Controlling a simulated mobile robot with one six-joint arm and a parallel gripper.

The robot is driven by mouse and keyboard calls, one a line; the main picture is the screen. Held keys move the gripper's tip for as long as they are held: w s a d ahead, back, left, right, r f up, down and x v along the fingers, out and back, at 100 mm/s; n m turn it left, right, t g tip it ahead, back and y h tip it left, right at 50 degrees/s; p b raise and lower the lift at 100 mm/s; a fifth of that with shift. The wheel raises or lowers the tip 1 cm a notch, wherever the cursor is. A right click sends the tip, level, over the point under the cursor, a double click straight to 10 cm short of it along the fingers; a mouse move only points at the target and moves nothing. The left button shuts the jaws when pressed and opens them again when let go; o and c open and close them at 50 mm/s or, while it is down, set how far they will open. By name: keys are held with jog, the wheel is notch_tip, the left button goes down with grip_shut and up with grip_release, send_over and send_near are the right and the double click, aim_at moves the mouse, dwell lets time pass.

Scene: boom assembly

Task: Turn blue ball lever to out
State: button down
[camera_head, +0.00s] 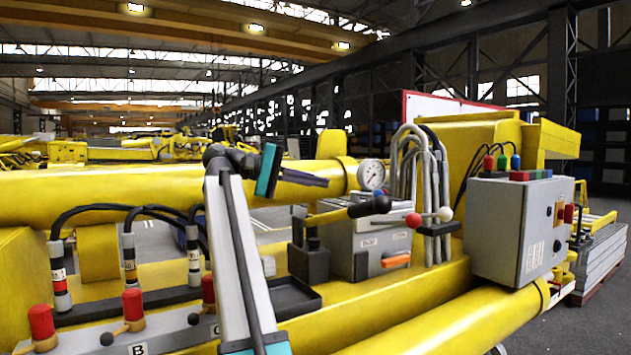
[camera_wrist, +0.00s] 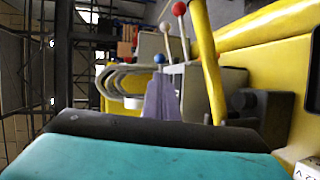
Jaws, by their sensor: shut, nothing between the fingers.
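A blue ball (camera_wrist: 159,58) shows in the wrist view, just past the tip of my gripper (camera_wrist: 162,88). A red ball (camera_wrist: 179,8) and a white ball (camera_wrist: 165,27) on thin stalks stand close to it. My gripper (camera_head: 325,182) is shut and empty, pointing right, above and left of these levers. It looks apart from them.
A black-ended yellow handle (camera_head: 345,213) lies between my gripper and the ball levers. A pressure gauge (camera_head: 371,175), bent grey hoses (camera_head: 408,150) and a grey control box (camera_head: 510,230) are near. Several red-capped levers (camera_head: 133,305) line the lower left.

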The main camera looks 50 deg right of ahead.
jog(key=p, duration=0.4)
send_near(374, 193)
jog(key=x, duration=0.5)
jog(key=shift+s+d+f, duration=0.25)
jog(key=shift+s+d, duration=0.1)
jog(key=shift+d, duration=0.25)
jog(key=shift+a, duration=0.1)
